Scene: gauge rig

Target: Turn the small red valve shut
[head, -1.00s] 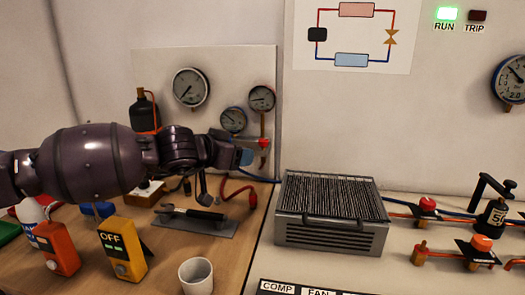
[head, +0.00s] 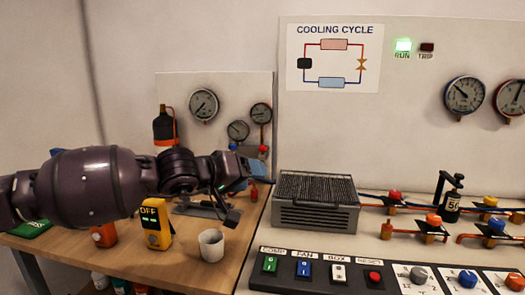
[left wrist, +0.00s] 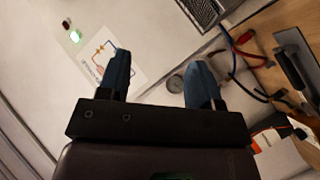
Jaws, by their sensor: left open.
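A small red valve knob (head: 263,149) sits under the right small gauge (head: 261,113) on the pale back panel. A blue knob (head: 233,146) sits under the small gauge (head: 238,131) beside it. Another red knob (head: 394,196) is on the pipework at the right, so more than one red valve shows. My left gripper (head: 261,169) is open, just below the red knob under the gauge in the picture; I cannot tell how far apart they are. In the left wrist view its blue-padded fingers (left wrist: 160,80) are spread with nothing held. My right gripper is out of view.
A finned grey box (head: 315,203) stands right of my left gripper. A white cup (head: 211,245) and a yellow meter (head: 156,225) stand on the wooden bench. A button panel (head: 322,272) runs along the front. A red hose (left wrist: 235,45) shows in the left wrist view.

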